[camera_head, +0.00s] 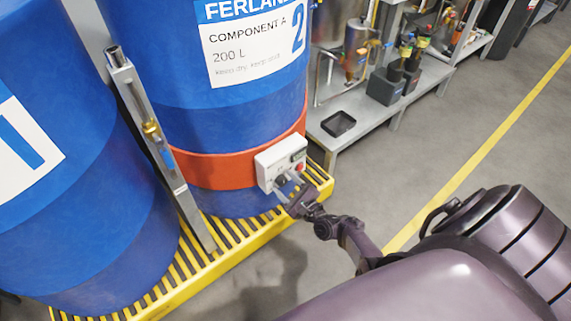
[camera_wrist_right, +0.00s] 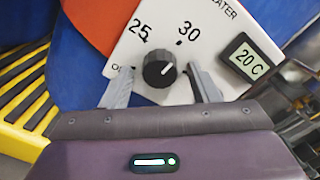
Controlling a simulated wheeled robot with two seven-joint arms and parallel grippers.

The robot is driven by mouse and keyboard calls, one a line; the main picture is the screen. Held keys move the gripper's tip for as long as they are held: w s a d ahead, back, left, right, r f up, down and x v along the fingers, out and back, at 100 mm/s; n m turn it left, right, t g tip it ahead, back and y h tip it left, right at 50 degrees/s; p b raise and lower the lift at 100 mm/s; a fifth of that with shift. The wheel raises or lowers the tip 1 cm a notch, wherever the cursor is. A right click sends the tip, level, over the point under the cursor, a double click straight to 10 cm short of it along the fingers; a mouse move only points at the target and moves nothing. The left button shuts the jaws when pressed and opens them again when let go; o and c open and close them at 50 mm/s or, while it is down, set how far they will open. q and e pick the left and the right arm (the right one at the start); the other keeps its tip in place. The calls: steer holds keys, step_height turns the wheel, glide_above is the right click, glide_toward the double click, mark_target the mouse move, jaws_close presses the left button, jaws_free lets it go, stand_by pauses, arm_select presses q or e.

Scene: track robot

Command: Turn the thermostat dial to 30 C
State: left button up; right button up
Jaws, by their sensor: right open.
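The thermostat is a white box (camera_head: 279,160) on the red-orange heater band around the blue drum. Its black round dial (camera_wrist_right: 159,70) shows in the right wrist view, with printed marks 25 at its upper left, 30 at its upper right and a partly covered OFF at left. A small light pointer line lies on the dial's face; its exact reading is hard to tell. The box's display (camera_wrist_right: 247,58) reads 20 C. My right gripper (camera_wrist_right: 163,78) is open, its grey fingers on either side of the dial with visible gaps. It also shows at the box in the head view (camera_head: 287,187).
The drum marked 2 (camera_head: 210,120) and another blue drum (camera_head: 70,200) stand on a yellow slatted pallet (camera_head: 235,245). A grey upright post (camera_head: 160,150) is between them. A metal bench (camera_head: 345,135) with equipment stands behind; grey floor (camera_head: 390,175) is free at right.

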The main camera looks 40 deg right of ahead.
arm_select(q)
steer(key=shift+s+a+r+g+y+p, duration=0.2)
steer(key=shift+s+a+g+p, duration=0.2)
steer(key=shift+a, duration=0.25)
steer(key=shift+s+a+r+g+y+p, duration=0.2)
steer(key=shift+a+g+p, duration=0.1)
steer(key=shift+a+p, duration=0.25)
arm_select(e)
steer(key=s, duration=0.7)
steer(key=shift+s+d, duration=0.2)
steer(key=shift+d, duration=0.1)
